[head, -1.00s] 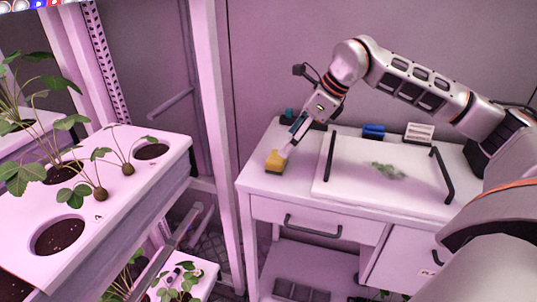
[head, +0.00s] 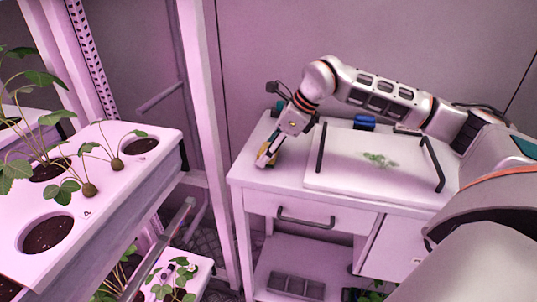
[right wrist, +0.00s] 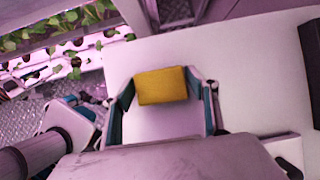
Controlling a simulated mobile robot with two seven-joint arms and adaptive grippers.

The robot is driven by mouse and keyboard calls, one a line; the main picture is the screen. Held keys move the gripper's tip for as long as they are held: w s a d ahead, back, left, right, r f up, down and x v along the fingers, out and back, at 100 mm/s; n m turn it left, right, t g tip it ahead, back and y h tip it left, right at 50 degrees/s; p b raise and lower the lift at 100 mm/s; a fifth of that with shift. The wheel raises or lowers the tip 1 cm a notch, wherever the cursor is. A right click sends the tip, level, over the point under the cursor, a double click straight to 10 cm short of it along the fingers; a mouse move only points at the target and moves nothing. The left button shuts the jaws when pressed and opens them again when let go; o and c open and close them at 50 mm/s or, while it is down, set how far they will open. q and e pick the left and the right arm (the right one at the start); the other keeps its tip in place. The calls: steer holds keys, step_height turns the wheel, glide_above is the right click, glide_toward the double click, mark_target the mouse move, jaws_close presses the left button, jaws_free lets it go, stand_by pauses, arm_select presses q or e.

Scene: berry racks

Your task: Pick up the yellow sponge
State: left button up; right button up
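The yellow sponge (right wrist: 162,86) lies on the white worktop. In the right wrist view it sits between the two spread fingers of my right gripper (right wrist: 163,95), near their tips. A small gap seems to show on each side, so the fingers look open, not closed on it. In the head view my right gripper (head: 267,158) points down at the left end of the worktop and mostly hides the sponge.
A white tray (head: 335,178) with black handles and a green leafy bit stands right of the sponge. A blue item (head: 365,122) is behind it. A planter shelf (head: 105,205) with strawberry plants and a white post (head: 214,130) stand to the left.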

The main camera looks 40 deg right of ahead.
steer(key=c, duration=0.3)
arm_select(q)
steer(key=shift+s+f, duration=0.1)
steer(key=shift+s, duration=0.05)
